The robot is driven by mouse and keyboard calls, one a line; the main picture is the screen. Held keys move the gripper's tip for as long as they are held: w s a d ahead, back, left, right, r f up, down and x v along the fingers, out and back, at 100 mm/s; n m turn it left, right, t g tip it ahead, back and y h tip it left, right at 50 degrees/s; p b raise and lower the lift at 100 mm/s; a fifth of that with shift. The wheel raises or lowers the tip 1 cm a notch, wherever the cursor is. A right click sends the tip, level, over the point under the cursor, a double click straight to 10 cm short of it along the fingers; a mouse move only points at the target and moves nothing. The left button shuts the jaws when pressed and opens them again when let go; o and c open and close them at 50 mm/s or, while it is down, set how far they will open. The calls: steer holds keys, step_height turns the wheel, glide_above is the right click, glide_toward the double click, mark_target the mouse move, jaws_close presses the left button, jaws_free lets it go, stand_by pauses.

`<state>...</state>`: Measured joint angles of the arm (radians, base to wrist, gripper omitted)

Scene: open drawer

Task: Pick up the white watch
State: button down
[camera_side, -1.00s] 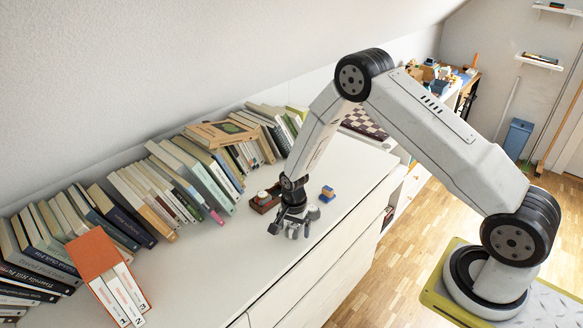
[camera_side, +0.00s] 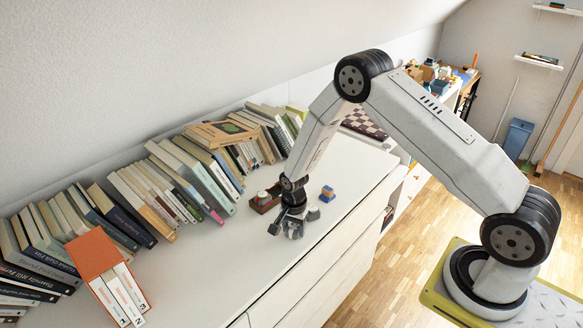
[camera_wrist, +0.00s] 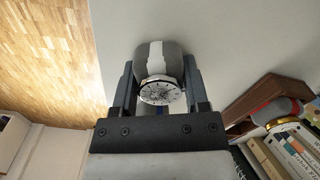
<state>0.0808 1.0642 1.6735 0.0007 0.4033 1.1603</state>
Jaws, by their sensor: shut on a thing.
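The white watch (camera_wrist: 160,92) shows between the two fingers of my gripper (camera_wrist: 158,90) in the wrist view. It has a pale round dial with dark marks, and a grey and white band or stand rises behind it. The fingers are shut on the watch from both sides. In the side view my gripper (camera_side: 292,224) is low over the white cabinet top, and the watch is small and mostly hidden there. I cannot tell whether the watch touches the surface.
Rows of books (camera_side: 190,170) line the wall. An orange file holder (camera_side: 95,256) stands at front left. The cabinet top (camera_side: 215,262) is bare between.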

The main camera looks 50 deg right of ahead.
steer(key=shift+r, duration=0.15)
steer(key=shift+r, duration=0.8)
steer(key=s+r, duration=1.1)
steer(key=s, duration=0.3)
steer(key=shift+a, duration=0.45)
